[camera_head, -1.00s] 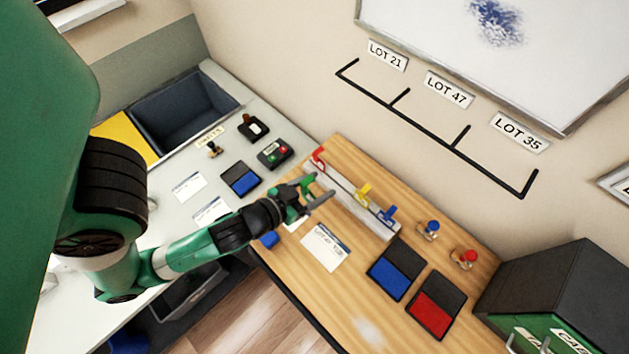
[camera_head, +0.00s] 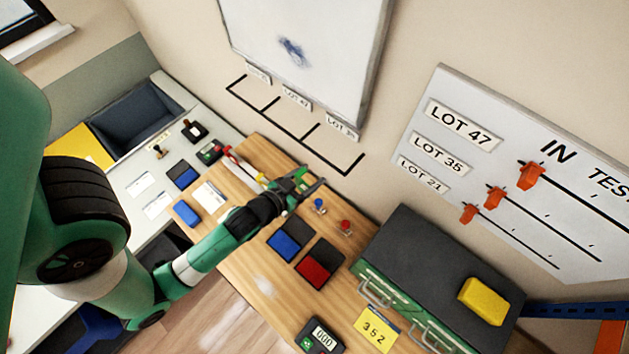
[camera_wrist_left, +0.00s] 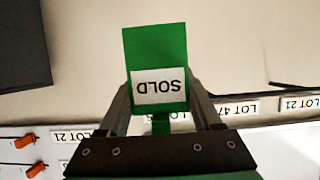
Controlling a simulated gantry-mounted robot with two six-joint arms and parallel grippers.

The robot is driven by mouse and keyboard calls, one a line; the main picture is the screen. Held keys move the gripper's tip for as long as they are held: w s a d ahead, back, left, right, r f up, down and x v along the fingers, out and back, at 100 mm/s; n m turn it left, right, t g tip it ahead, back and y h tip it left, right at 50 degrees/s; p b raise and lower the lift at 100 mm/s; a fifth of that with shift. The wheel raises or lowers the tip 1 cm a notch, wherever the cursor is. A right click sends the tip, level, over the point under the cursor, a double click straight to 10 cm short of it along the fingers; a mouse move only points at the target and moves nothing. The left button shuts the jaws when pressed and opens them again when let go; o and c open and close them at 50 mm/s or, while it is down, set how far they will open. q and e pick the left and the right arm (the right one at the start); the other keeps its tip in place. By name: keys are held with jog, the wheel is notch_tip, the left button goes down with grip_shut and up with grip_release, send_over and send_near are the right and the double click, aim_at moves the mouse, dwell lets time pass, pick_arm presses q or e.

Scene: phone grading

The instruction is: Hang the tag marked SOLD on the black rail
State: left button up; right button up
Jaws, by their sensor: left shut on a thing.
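My left gripper (camera_head: 312,181) is shut on the green tag marked SOLD (camera_wrist_left: 155,48). In the left wrist view the tag lies between the two fingers, with its white label reading upside down. The black rail (camera_head: 290,130) is on the wall, with several short prongs, under the LOT signs. In the head view my left gripper appears below the rail's right end, near the back edge of the wooden table (camera_head: 250,265), apart from the rail. My right gripper is not in view.
Blue (camera_head: 284,245) and red pads (camera_head: 313,268) and two stamps (camera_head: 345,226) are close by. A dark-topped cabinet (camera_head: 420,260) stands at right, below a wall board with orange sliders (camera_head: 530,176).

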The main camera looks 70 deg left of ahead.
pick_arm(q)
jog(key=shift+a, duration=0.1)
jog(key=r+b+x, duration=0.1)
jog(key=b+x, duration=0.2)
jog(key=x, duration=0.5)
jog(key=shift+w, duration=0.25)
dwell(0.5)
jog(key=shift+r, duration=0.1)
jog(key=o, duration=1.4)
